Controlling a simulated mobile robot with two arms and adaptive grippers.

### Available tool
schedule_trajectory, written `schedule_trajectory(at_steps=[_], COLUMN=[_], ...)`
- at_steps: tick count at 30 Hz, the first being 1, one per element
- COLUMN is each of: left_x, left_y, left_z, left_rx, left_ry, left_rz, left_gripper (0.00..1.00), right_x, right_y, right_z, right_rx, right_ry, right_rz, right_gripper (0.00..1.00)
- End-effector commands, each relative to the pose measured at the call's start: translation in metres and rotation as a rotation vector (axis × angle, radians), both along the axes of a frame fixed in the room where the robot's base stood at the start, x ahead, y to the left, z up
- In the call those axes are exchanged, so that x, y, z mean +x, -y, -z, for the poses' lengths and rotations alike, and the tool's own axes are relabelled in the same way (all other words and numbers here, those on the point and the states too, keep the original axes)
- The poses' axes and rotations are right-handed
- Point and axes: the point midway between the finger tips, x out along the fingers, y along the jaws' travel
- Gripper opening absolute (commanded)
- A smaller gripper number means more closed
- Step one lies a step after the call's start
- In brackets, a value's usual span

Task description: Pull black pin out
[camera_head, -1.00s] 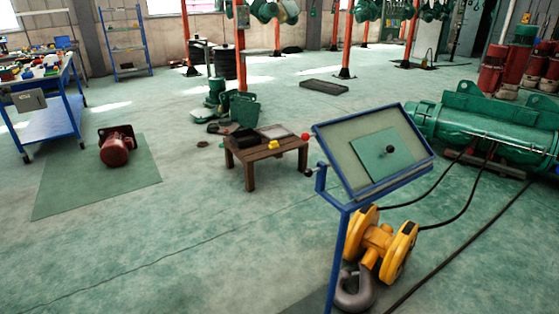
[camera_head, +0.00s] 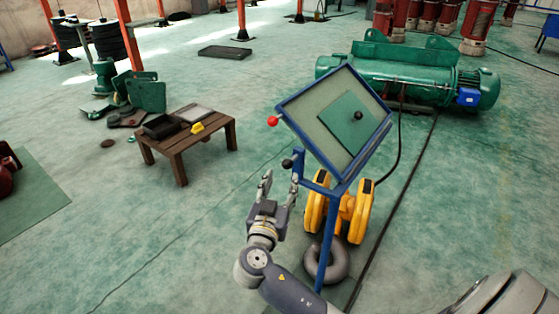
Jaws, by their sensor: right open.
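A blue stand (camera_head: 318,187) holds a tilted framed board with a green plate (camera_head: 345,132). A black ball knob (camera_head: 287,163), likely the end of the black pin, sticks out at the stand's left side below the board. A red ball knob (camera_head: 272,121) sits above it at the board's left edge. Another black knob (camera_head: 358,115) is on the green plate. My right gripper (camera_head: 281,181) is open and empty, fingers pointing up, just below the lower black knob in the picture. Whether they touch is unclear. My left gripper is not in view.
A yellow hook block (camera_head: 357,214) with a grey hook (camera_head: 327,262) is behind the stand. A green hoist (camera_head: 415,80) lies at the back right, with black cables on the floor. A low wooden table (camera_head: 180,146) stands left. The floor between is clear.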

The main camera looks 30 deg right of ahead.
Motion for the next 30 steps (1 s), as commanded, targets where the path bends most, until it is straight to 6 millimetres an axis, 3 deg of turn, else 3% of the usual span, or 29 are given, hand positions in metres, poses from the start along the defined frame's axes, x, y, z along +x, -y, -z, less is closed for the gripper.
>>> schedule_trajectory(at_steps=[5,12,26,30], left_x=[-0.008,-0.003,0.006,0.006], left_y=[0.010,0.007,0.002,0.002], left_z=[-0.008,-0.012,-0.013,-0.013], left_rx=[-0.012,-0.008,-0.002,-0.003], left_ry=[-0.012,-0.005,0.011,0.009], left_rz=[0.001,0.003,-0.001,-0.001], left_gripper=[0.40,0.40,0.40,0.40], right_x=[0.025,0.053,0.064,0.064], right_y=[0.026,0.053,0.064,0.063], right_z=[-0.003,-0.001,0.001,0.001], right_rx=[-0.006,-0.004,-0.001,-0.001], right_ry=[-0.001,-0.002,-0.004,-0.004], right_rz=[0.001,0.000,-0.002,-0.002], right_gripper=[0.44,0.44,0.44,0.17])
